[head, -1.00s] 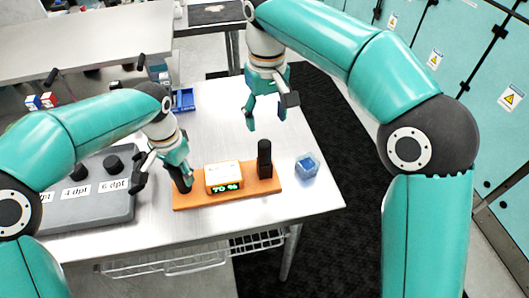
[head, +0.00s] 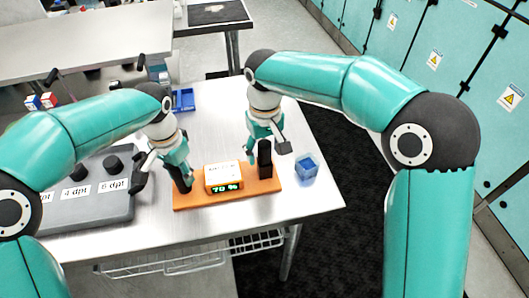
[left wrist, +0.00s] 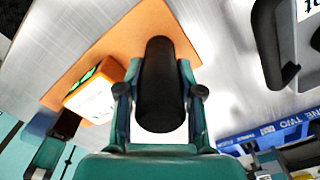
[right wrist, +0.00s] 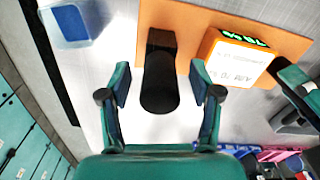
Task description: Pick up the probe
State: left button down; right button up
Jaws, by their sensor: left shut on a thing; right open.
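A long orange board (head: 250,197) lies on the table with a white-and-orange display box (head: 222,177) reading "70 %" at its middle. A black upright post stands at each end; I cannot tell which part is named the probe. My left gripper (head: 180,182) is shut on the left black post (left wrist: 158,85), whose rounded top shows between the fingers. My right gripper (head: 266,151) is open around the right black post (head: 265,165). In the right wrist view that post (right wrist: 160,70) stands between the spread fingers, with gaps on both sides.
A blue open container (head: 306,167) stands right of the board. A grey box (head: 100,215) with black knobs and "dpt" labels lies at the left. A blue tray (head: 183,100) is at the back. Bare table lies in front of the board.

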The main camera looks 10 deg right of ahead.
grip_shut()
jog(key=shift+r, duration=0.1)
notch_tip(320, 180, up, 10)
dwell(0.7)
pick_arm(q)
jog(key=c, duration=0.7)
grip_release()
jog(key=shift+o, duration=0.2)
